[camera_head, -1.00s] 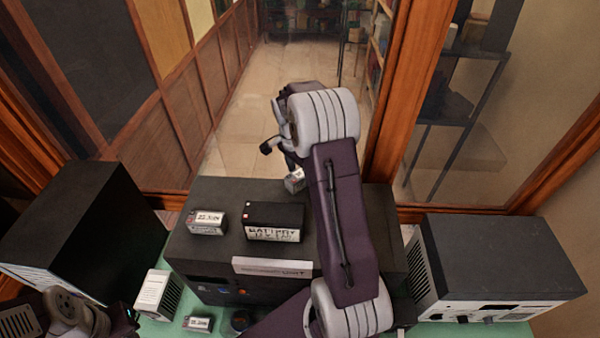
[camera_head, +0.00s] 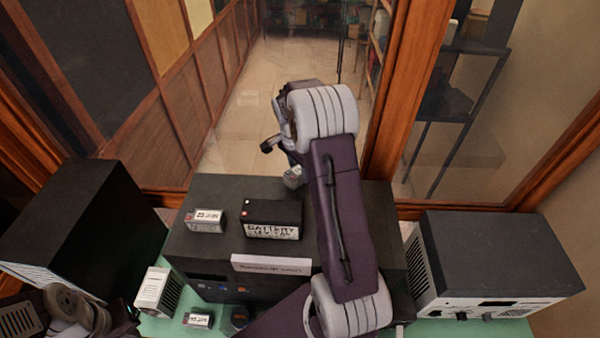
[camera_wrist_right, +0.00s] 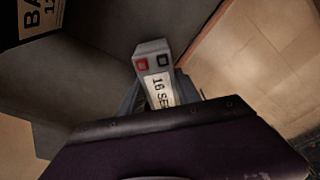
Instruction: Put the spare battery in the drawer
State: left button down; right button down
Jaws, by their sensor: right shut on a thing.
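My right gripper (camera_head: 284,158) is shut on a small grey battery (camera_head: 293,177), held close above the back of a dark cabinet's top. In the right wrist view this battery (camera_wrist_right: 153,72) shows a red and a black terminal and a label starting "16 SE". On the cabinet top stand a larger black battery (camera_head: 272,218) labelled "BATTERY" and a small grey battery (camera_head: 205,220) labelled "22 JUN". Another small labelled battery (camera_head: 199,319) lies on the green surface in front. No open drawer shows. Part of my left arm is at the lower left; its fingers do not show.
The dark cabinet (camera_head: 345,263) has a pale nameplate on its front edge. A black box (camera_head: 85,230) stands left and a dark-topped instrument (camera_head: 495,255) right. A small pale vented box (camera_head: 155,290) stands front left. A glazed wooden frame (camera_head: 400,120) rises behind.

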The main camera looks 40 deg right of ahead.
jog(key=shift+w+r, duration=0.1)
jog(key=shift+r, duration=0.3)
notch_tip(320, 180, up, 3)
jog(key=shift+f+b, duration=0.2)
jog(key=shift+b, duration=0.8)
jog(key=s+d+r+b, duration=0.4)
jog(key=s+r, duration=0.3)
jog(key=s, duration=0.3)
jog(key=shift+s+d+r, duration=0.15)
jog(key=shift+s+d, duration=0.1)
jog(key=shift+d, duration=0.4)
